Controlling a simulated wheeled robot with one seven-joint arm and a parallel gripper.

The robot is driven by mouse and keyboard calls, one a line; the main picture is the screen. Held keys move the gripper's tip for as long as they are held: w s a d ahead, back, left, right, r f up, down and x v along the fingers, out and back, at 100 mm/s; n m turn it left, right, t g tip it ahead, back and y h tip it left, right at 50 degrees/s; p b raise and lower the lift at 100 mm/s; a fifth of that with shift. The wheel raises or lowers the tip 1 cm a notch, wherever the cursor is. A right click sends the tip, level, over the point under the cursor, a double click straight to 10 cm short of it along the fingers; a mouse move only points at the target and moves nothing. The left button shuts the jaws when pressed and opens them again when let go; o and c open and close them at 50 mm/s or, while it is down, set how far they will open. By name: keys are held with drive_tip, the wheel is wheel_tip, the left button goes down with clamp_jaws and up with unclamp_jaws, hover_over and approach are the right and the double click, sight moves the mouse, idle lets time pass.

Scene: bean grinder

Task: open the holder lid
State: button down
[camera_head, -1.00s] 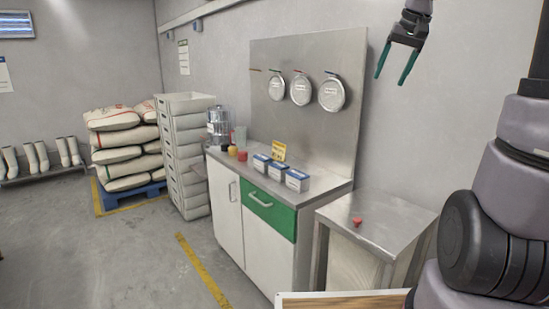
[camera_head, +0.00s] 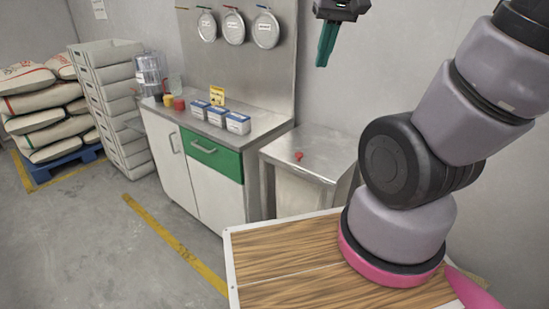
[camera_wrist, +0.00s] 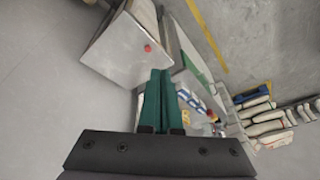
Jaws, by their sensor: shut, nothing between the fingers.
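A steel-topped box (camera_head: 320,150) stands right of the cabinet, with a small red knob (camera_head: 299,156) on its flat top. The box (camera_wrist: 115,50) and red knob (camera_wrist: 148,48) also show in the wrist view. I cannot tell for sure whether this top is the holder lid; it lies flat. My gripper (camera_head: 323,62) is shut and empty, high in the air above the box and apart from it. In the wrist view its green fingers (camera_wrist: 158,72) are together, with the box beyond them.
A cabinet with a green drawer (camera_head: 212,154) carries several blue-white boxes (camera_head: 218,115), cups and a clear-topped machine (camera_head: 149,72). Round discs (camera_head: 233,28) hang on the steel panel. Stacked crates (camera_head: 112,100) and sacks (camera_head: 40,110) stand left. The grey floor in front is clear.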

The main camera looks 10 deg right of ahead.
drive_tip(key=w+a+f+n+t+h, duration=0.25)
drive_tip(key=w+f+n+h, duration=0.2)
drive_tip(key=f+n, duration=0.75)
drive_tip(key=w+a+f+n+t+h, duration=0.1)
drive_tip(key=w+a+f+n+h, duration=0.35)
drive_tip(key=f, duration=1.35)
drive_tip(key=w+a+f+n+t+h, duration=0.25)
drive_tip(key=w+f+n, duration=0.35)
drive_tip(key=f+n, duration=0.65)
drive_tip(key=w+d+f, duration=0.1)
drive_tip(key=d, duration=0.1)
drive_tip(key=w+d+f+m, duration=0.1)
drive_tip(key=w+d+f, duration=0.1)
drive_tip(key=d, duration=0.1)
drive_tip(key=w+d+f+m+g, duration=0.1)
drive_tip(key=w+d+f, duration=0.1)
drive_tip(key=shift+w+d+f, duration=0.2)
drive_tip(key=shift+w+d, duration=0.05)
drive_tip(key=shift+d, duration=0.1)
wheel_tip(320, 180, up, 2)
drive_tip(key=shift+r, duration=1)
drive_tip(key=shift+r, duration=0.1)
